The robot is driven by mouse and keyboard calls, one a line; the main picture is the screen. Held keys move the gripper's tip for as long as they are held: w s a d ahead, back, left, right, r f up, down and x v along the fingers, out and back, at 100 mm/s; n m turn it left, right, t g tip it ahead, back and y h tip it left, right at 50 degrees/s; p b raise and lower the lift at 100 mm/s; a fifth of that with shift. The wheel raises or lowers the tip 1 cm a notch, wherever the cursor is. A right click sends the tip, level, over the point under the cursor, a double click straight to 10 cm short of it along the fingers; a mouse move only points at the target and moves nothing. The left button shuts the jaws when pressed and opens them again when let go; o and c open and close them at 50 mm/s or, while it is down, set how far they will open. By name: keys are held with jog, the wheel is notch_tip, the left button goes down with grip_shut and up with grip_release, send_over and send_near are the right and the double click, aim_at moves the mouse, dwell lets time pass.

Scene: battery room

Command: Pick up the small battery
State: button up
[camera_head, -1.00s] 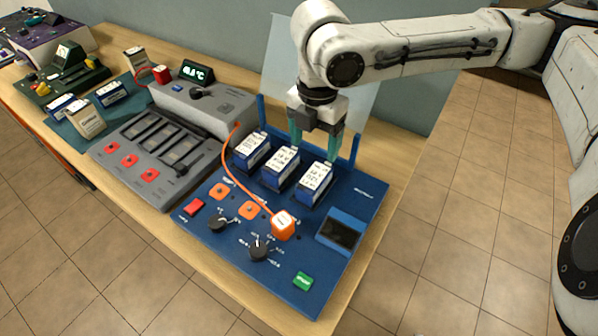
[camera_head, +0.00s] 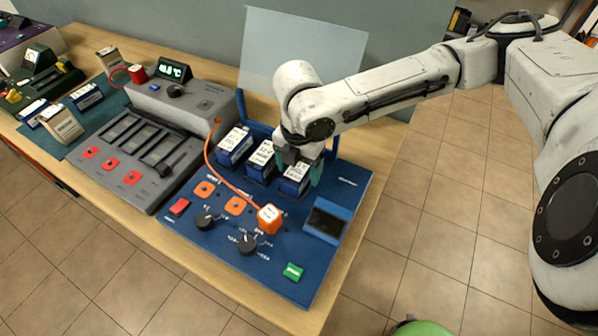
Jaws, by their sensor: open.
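Three blue batteries with white tops stand in a row on the blue panel (camera_head: 262,250): a left one (camera_head: 234,146), a middle one (camera_head: 261,158) and a right one (camera_head: 292,184). They look much alike in size, so I cannot tell which one is the small battery. My gripper (camera_head: 298,170) is open and low over the right battery. One green finger shows beside its right side; the other is mostly hidden. My wrist covers part of that battery's top. I cannot tell whether the fingers touch it.
An orange plug (camera_head: 269,218) on a cable sits in front of the batteries. A small screen box (camera_head: 327,221) stands to the right. Blue posts rise behind. A grey charger (camera_head: 125,150) is on the left, with more batteries on a green mat (camera_head: 80,133).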

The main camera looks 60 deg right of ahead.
grip_shut()
dwell(0.7)
